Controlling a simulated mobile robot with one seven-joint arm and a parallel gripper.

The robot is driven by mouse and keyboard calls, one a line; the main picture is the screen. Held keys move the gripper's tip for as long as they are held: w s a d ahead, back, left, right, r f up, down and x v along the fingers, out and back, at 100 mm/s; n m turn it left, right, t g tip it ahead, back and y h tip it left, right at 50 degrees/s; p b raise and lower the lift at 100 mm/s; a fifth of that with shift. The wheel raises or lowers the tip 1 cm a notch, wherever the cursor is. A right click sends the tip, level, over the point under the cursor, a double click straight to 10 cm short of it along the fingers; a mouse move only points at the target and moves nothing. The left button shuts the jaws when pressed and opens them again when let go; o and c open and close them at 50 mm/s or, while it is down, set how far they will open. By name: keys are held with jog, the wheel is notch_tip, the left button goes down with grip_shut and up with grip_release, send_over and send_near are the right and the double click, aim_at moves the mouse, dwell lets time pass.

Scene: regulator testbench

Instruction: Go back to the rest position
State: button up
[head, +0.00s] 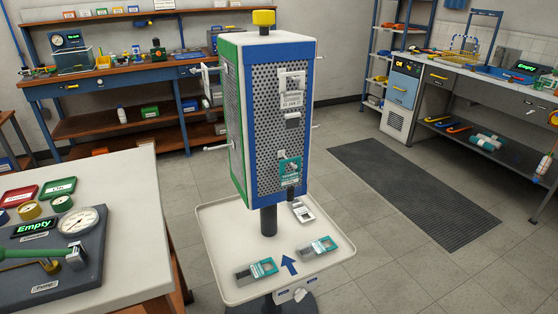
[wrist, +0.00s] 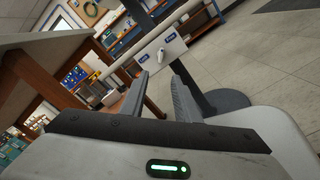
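My gripper (wrist: 160,70) shows in the wrist view with its two dark fingers apart and nothing between them. Beyond the fingertips is a pale panel (wrist: 152,48) with two blue labels and a small lever, on the edge of the stand's tray. My gripper is not visible in the head view. There, a blue, green and white pegboard tower (head: 285,130) with a yellow knob on top stands on a pole above a white tray (head: 225,232). Several small teal and grey devices lie on the tray or hang on the tower.
A bench (head: 130,225) with a gauge unit reading "Empty" (head: 55,250) stands at the left. A wooden workbench (head: 150,78) is at the back left, and a grey bench (head: 490,85) at the back right. A dark mat (head: 410,190) lies on open floor at the right.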

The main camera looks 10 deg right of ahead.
jog(key=w+a+r+m+g+h, duration=0.15)
jog(key=r+m+g, duration=0.35)
jog(key=r+m, duration=0.8)
jog(key=w+a+r+m+g+h, duration=0.1)
jog(key=a+r+m+g, duration=0.3)
jog(key=r+m, duration=0.85)
jog(key=w+a+r+m+g+h, duration=0.15)
jog(key=r+m+g, duration=0.45)
jog(key=r+m, duration=0.7)
jog(key=s+d+r+n+t+h, duration=0.1)
jog(key=s+r+n+t+h, duration=0.1)
jog(key=s+r+n+t, duration=0.45)
notch_tip(320, 180, up, 28)
jog(key=w+n+g+p, duration=0.1)
jog(key=g+p, duration=0.2)
jog(key=p, duration=2.3)
jog(key=shift+w+d, duration=0.15)
jog(key=shift+d, duration=0.1)
